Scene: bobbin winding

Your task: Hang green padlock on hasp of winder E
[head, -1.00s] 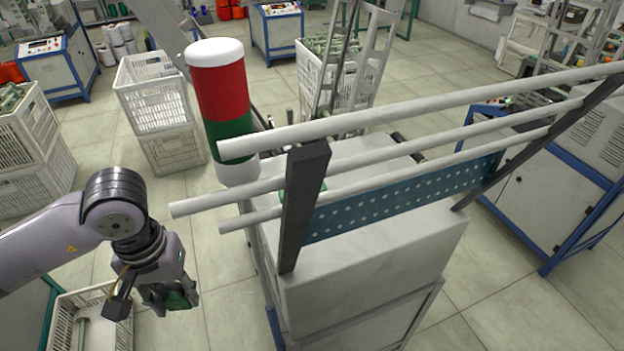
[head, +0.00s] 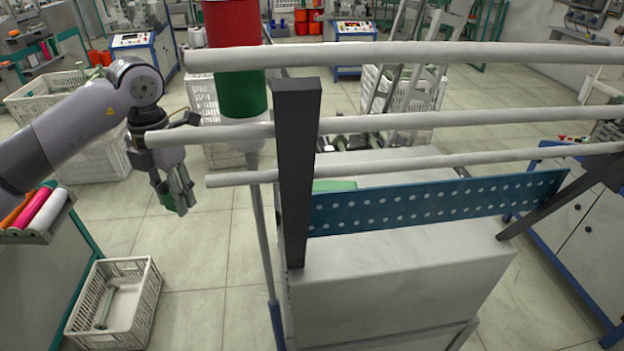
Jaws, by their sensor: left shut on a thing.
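My left gripper (head: 178,203) is at the left, pointing down, with its fingers shut on a small green thing that I take for the green padlock (head: 166,199). The fingers hide most of it, and I see no shackle. The gripper is in the air, left of the near machine (head: 395,285) and apart from it. One pale rod end crosses in front of my left wrist. I can read no letter on any machine, so I cannot tell which is winder E, and I make out no hasp. My right gripper is not in view.
Three long pale rods (head: 420,118) on a dark upright (head: 297,170) stand above the near machine. A red and green signal lamp (head: 240,92) on a pole stands beside my gripper. A white crate (head: 140,330) is on the floor at lower left. Clear floor lies between.

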